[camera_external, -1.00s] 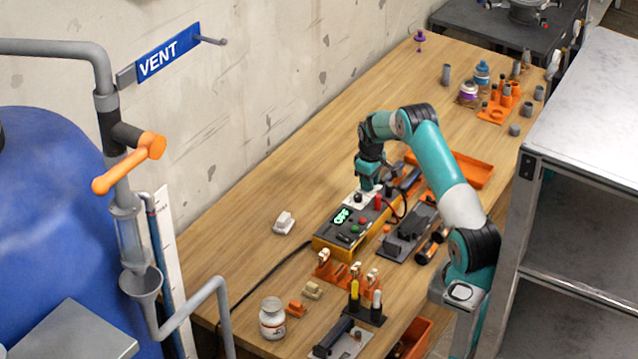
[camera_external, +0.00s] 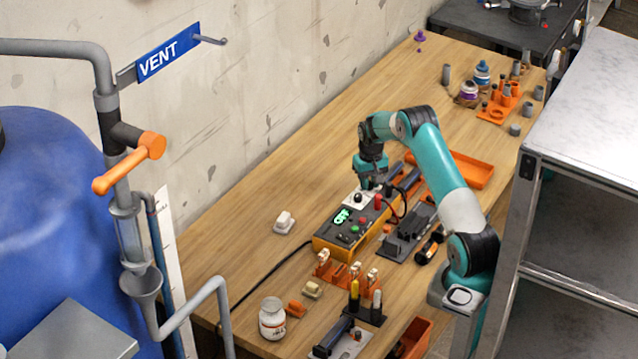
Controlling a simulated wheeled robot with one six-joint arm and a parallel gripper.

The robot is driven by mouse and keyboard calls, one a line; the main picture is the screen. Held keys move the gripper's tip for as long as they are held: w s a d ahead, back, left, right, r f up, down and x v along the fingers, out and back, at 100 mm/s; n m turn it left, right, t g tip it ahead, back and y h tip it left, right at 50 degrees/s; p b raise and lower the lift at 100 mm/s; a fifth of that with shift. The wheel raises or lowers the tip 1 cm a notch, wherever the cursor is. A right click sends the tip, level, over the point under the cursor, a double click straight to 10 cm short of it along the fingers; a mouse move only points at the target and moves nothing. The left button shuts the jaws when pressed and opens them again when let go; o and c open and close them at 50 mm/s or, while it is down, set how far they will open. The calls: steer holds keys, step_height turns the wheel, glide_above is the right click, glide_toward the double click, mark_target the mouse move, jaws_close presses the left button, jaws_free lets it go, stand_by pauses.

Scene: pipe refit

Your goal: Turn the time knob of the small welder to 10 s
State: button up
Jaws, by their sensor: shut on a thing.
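The small welder (camera_external: 331,247) is a yellow and dark box on the wooden bench, with a lit green display (camera_external: 342,216) and several coloured buttons on its top. A white dial plate (camera_external: 350,203) with a dark knob (camera_external: 358,198) lies at its far end. My gripper (camera_external: 366,187) points down over this far end and is shut, seemingly on a knob there. The jaws hide what they hold, and I cannot read the dial marks or the display digits clearly.
Dark tools (camera_external: 408,236) lie right of the welder. An orange tray (camera_external: 466,170) is behind my arm. Orange holders (camera_external: 340,272) and a white jar (camera_external: 272,319) stand in front.

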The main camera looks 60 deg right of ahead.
mark_target(370, 183)
steer(key=shift+m, duration=0.3)
steer(key=o, duration=0.9)
step_height(370, 183, up, 18)
steer(key=shift+f+b, duration=0.25)
steer(key=shift+b, duration=0.55)
